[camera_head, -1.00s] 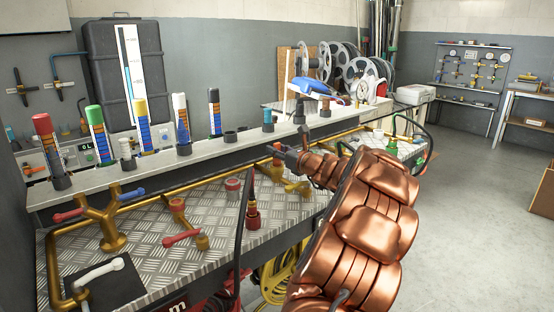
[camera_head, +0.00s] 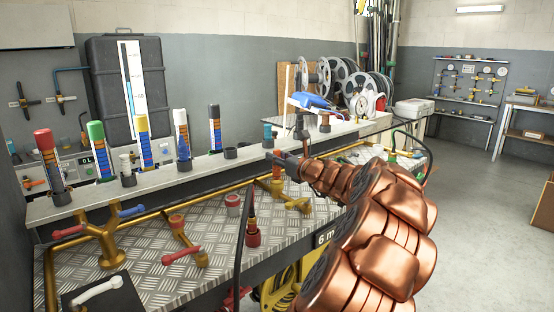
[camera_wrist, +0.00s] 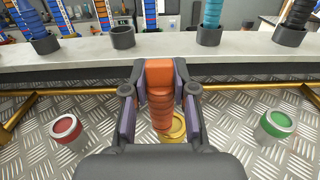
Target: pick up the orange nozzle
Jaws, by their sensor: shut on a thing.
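In the wrist view the orange nozzle (camera_wrist: 159,97) is a ribbed, upright piece with a blocky top. My gripper (camera_wrist: 159,84) is shut on it, with the dark, purple-sided fingers touching its left and right sides. The nozzle's lower end is just in front of a brass ring (camera_wrist: 177,124) on the metal plate; I cannot tell whether they touch.
A raised ledge (camera_head: 215,163) behind holds several coloured tubes in dark cups. A brass pipe (camera_wrist: 75,93) runs along its front. A red-topped fitting (camera_wrist: 66,128) stands left of my gripper and a green-topped one (camera_wrist: 278,124) right. A dark hose (camera_head: 240,235) hangs across the bench front.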

